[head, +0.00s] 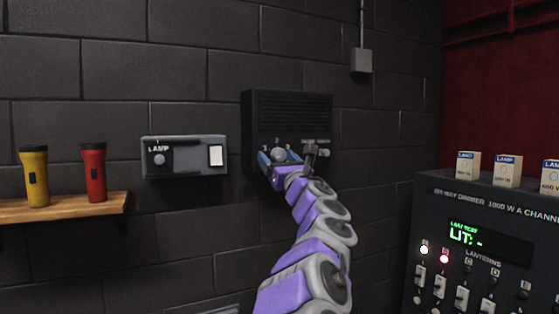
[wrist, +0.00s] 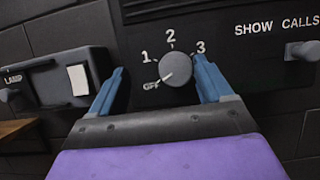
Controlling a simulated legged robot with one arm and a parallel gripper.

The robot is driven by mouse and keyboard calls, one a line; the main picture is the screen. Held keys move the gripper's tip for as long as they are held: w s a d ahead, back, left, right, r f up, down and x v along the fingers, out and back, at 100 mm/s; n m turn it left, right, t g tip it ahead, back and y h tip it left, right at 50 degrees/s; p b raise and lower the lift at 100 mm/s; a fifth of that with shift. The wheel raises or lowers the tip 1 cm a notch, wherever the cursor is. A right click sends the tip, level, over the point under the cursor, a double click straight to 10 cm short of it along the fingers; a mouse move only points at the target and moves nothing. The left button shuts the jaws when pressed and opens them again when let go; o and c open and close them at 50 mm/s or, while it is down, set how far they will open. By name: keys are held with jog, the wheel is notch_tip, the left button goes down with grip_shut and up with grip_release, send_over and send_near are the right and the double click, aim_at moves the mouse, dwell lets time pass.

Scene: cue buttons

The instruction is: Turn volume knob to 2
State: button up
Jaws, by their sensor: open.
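The volume knob (wrist: 175,68) is a round grey knob on a black wall-mounted speaker box (head: 290,108). Marks OFF, 1, 2 and 3 run around it, and its white pointer line points to the lower left, at OFF. The knob also shows in the head view (head: 279,154). My gripper (wrist: 160,85) is open, with one blue finger on each side of the knob. The fingers look apart from the knob; how deep they reach around it I cannot tell.
A grey LAMP box (head: 185,157) is on the wall to the left. A shelf (head: 75,207) holds a yellow flashlight (head: 34,176) and a red one (head: 94,172). A SHOW CALLS switch (wrist: 303,50) is right of the knob. A dimmer console (head: 490,235) stands at right.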

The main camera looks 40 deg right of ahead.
aim_at(284, 160)
jog(key=shift+w, duration=0.1)
jog(key=shift+w+d+f, duration=0.15)
jog(key=shift+d+f, duration=0.05)
jog(key=shift+d, duration=0.3)
jog(key=shift+w+d+f, duration=0.1)
jog(key=shift+d+f, duration=0.05)
jog(key=shift+d, duration=0.7)
jog(key=shift+c, duration=0.8)
jog(key=shift+d, duration=0.15)
jog(key=shift+c, duration=0.7)
jog(key=shift+a, duration=0.65)
jog(key=c, duration=0.5)
jog(key=shift+s+d, duration=0.1)
jog(key=shift+d, duration=0.05)
jog(key=shift+c, duration=1.2)
jog(key=shift+r, duration=0.1)
